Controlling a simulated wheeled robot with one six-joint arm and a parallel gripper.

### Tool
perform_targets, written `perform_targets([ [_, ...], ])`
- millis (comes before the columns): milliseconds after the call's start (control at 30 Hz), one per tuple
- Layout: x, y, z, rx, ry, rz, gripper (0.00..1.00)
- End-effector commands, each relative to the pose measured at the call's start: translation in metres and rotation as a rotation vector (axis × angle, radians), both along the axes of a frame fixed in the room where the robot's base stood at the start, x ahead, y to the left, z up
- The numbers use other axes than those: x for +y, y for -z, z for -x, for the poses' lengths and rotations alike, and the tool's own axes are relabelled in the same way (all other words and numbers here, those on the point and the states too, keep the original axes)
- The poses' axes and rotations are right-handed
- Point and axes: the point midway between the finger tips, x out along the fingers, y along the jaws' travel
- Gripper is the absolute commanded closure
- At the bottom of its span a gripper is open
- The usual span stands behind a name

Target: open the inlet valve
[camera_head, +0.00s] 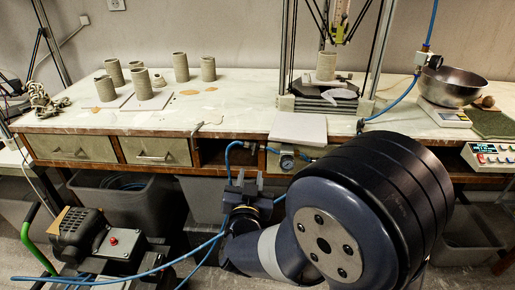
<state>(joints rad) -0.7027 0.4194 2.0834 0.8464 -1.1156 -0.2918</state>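The inlet valve cannot be told for certain. A small fitting with a red part (425,48) sits on the blue hose above the bench at the upper right. My large dark arm joint covers the area right of and below the gauge.
The bench (240,115) holds several clay cylinders (181,67), a clay printer (327,95), a metal bowl (452,85) and a scale (447,117). A compressor (90,240) stands at lower left. Blue hose (150,272) runs across the lower left. A dark bin (130,203) sits under the drawers.

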Motion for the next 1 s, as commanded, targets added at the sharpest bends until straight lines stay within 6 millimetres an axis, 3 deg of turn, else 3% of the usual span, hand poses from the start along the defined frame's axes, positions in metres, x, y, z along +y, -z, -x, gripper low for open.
perform_targets([
  [500,-0.004,0.001,-0.088,0.001,0.001,0.0,0.7],
  [700,-0.004,0.001,-0.102,0.002,0.0,0.0,0.7],
  [1000,-0.004,0.001,-0.103,0.002,-0.001,0.0,0.71],
])
